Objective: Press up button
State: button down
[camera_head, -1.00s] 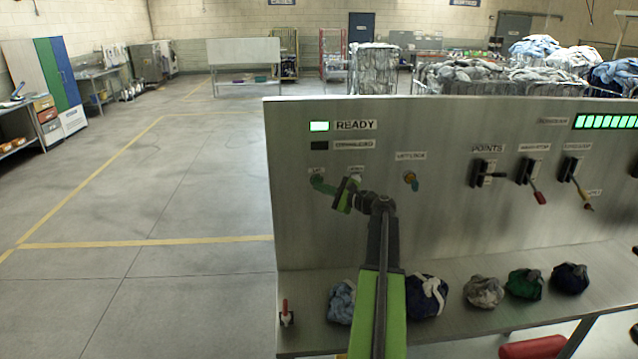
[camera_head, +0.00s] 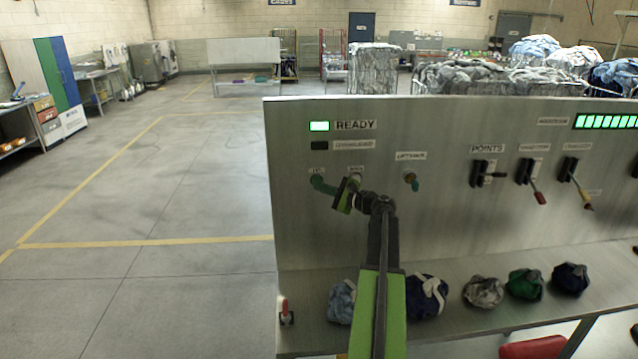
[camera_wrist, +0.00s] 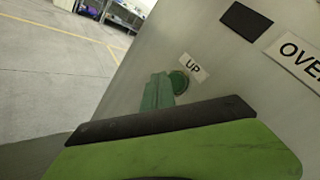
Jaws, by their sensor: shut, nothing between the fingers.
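The up button (camera_head: 315,181) is a small round green button on the upright metal panel, under the UP label.
The panel (camera_head: 440,215) has a lit READY lamp (camera_head: 319,126), a dark lamp (camera_head: 319,146), a lift lock knob (camera_head: 411,180) and several levers to the right. Bundled cloth bags (camera_head: 484,292) lie on the shelf below. Open floor (camera_head: 150,200) lies left.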

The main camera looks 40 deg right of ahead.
dwell(0.8)
jog(key=shift+w+d, duration=0.25)
jog(key=shift+w, duration=0.15)
